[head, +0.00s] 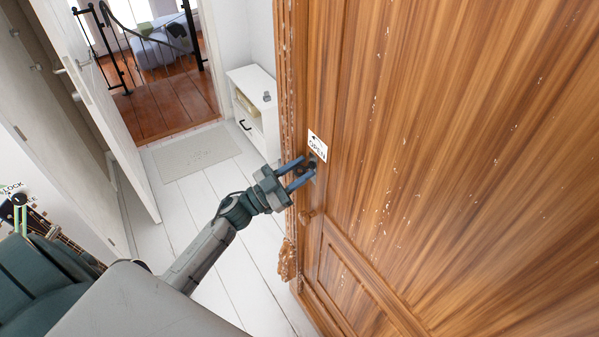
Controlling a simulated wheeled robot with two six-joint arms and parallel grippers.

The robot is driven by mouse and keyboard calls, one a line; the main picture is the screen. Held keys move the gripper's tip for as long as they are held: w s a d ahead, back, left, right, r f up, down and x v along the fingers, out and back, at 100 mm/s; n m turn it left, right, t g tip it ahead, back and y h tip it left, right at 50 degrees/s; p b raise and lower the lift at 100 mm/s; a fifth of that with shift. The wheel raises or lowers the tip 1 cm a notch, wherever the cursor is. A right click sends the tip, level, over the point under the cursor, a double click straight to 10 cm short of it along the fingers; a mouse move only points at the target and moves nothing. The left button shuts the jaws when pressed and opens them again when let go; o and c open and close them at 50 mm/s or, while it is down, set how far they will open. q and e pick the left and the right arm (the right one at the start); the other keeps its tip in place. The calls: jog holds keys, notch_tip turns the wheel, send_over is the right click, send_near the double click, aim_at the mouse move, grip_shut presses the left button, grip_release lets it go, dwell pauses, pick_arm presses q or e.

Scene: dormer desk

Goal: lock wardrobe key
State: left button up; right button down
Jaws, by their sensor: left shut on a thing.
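The wardrobe (440,130) is a large brown wooden door front with worn, chipped paint, filling the right of the head view. A white sign (317,145) reading "OPEN" with an arrow is on the door near its left edge. My left gripper (307,168) reaches in from the lower left, just below the sign. Its blue fingers are shut on a small dark thing at the door's lock, which looks like the key. The key is mostly hidden between the fingertips, so its turn angle cannot be told. My right gripper does not show.
A white cabinet (254,108) stands behind, left of the wardrobe. A white door (95,95) stands open at left. A grey mat (197,151) lies on the white plank floor, which is clear around it.

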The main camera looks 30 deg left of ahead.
pick_arm(q)
jog(key=m+g, duration=0.1)
jog(key=m, duration=0.1)
jog(key=m+g+h+b, duration=0.1)
jog(key=m, duration=0.2)
jog(key=shift+h, duration=0.3)
jog(key=m+g, duration=0.1)
jog(key=m, duration=0.1)
jog(key=m+g, duration=0.1)
jog(key=m, duration=0.2)
jog(key=shift+h+b, duration=0.3)
jog(key=shift+b, duration=0.05)
jog(key=m+g, duration=0.2)
jog(key=m, duration=0.3)
jog(key=shift+m+g+y, duration=0.5)
jog(key=shift+m+y, duration=0.1)
jog(key=shift+m, duration=0.8)
jog(key=o, duration=0.7)
jog(key=shift+s+a+b, duration=0.1)
jog(key=shift+b, duration=0.25)
